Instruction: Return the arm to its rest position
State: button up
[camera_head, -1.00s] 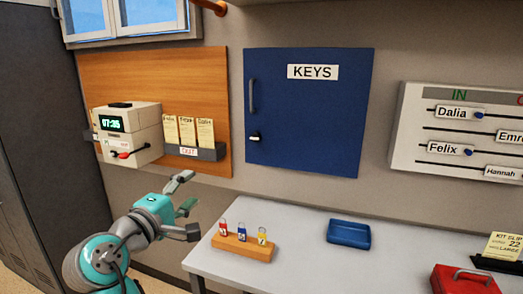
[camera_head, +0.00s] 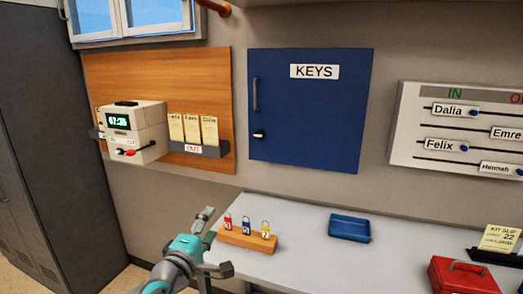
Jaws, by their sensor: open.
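The rest of the arm is out of the frame.
A wooden block (camera_head: 247,240) with red, blue and yellow padlocks stands close to the right of my gripper. A blue tray (camera_head: 349,227) and a red box (camera_head: 464,276) are on the desk. A time clock (camera_head: 133,131) and a blue key cabinet (camera_head: 308,110) are on the wall.

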jog(key=s+d+f+y, duration=0.25)
jog(key=d+f, duration=0.25)
jog(key=f, duration=0.5)
jog(key=s+d+f+y, duration=0.1)
jog(key=s+d+f, duration=0.3)
jog(key=f, duration=0.5)
jog(key=s+d+f+m+g+y, duration=0.2)
jog(key=s+d+f, duration=0.9)
jog(key=f, duration=0.1)
jog(key=s+d+f+m, duration=0.1)
jog(key=s+d+m, duration=0.25)
jog(key=s, duration=0.65)
jog(key=s+d+f+m, duration=0.15)
jog(key=s+d, duration=0.25)
jog(key=s, duration=0.5)
jog(key=s+d+r+m, duration=0.2)
jog(key=s+r+m, duration=0.2)
jog(key=s, duration=0.3)
jog(key=s+d+r+m+h, duration=0.1)
jog(key=s+r+m, duration=0.3)
jog(key=s, duration=0.4)
jog(key=shift+s+d+r, duration=0.3)
jog(key=shift+d+r, duration=0.05)
jog(key=shift+r, duration=0.05)
